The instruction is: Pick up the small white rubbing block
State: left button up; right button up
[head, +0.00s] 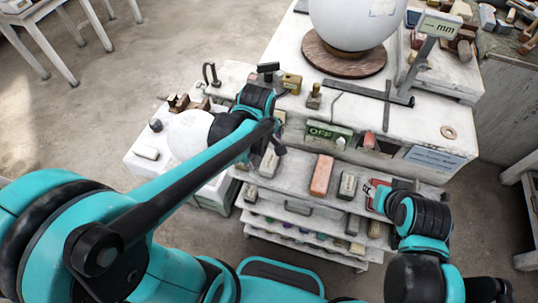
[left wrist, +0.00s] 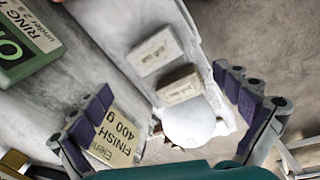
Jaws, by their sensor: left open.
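A pale white block (left wrist: 155,50) lies on the light ledge in the left wrist view, beside a beige-grey block (left wrist: 180,85). In the head view a whitish block (head: 268,161) and a smaller pale block (head: 251,193) lie on the pulled-out drawer level; I cannot tell surely which is which across views. My left gripper (head: 274,140) hangs just above this area. It is open and empty in the left wrist view (left wrist: 170,115), with both blocks beyond its fingers. My right gripper (head: 380,193) is low at the drawer's right; its jaws are unclear.
A block marked FINISH 400 (left wrist: 116,137) shows close by the left finger. The green OFF sign (head: 328,132) stands on the worktop edge. A white sphere (head: 190,134) stands left.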

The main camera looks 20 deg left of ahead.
aim_at(270, 160)
pick_arm(q)
jog(key=w+f+n, duration=0.1)
jog(key=n, duration=0.1)
jog(key=w+d+n+g+p, duration=0.1)
jog(key=n, duration=0.1)
jog(key=shift+d+f+g+p, duration=0.1)
jog(key=shift+f+g+p, duration=0.2)
jog(key=shift+f, duration=0.1)
jog(key=shift+d+f, duration=0.15)
jog(key=shift+f, duration=0.15)
jog(key=shift+n, duration=0.3)
jog(key=f, duration=0.2)
jog(key=f+b, duration=0.1)
jog(key=f, duration=0.2)
jog(key=f+b, duration=0.1)
jog(key=f, duration=0.1)
jog(key=shift+w+a+f, duration=0.25)
jog(key=shift+a+f, duration=0.1)
jog(key=c, duration=1.6)
jog(key=shift+o, duration=0.2)
notch_tip(270, 160, up, 10)
jog(key=shift+r+p, duration=0.1)
jog(key=shift+p, duration=1.1)
jog(key=o, duration=1)
jog(key=shift+c, duration=0.2)
jog(key=c, duration=0.7)
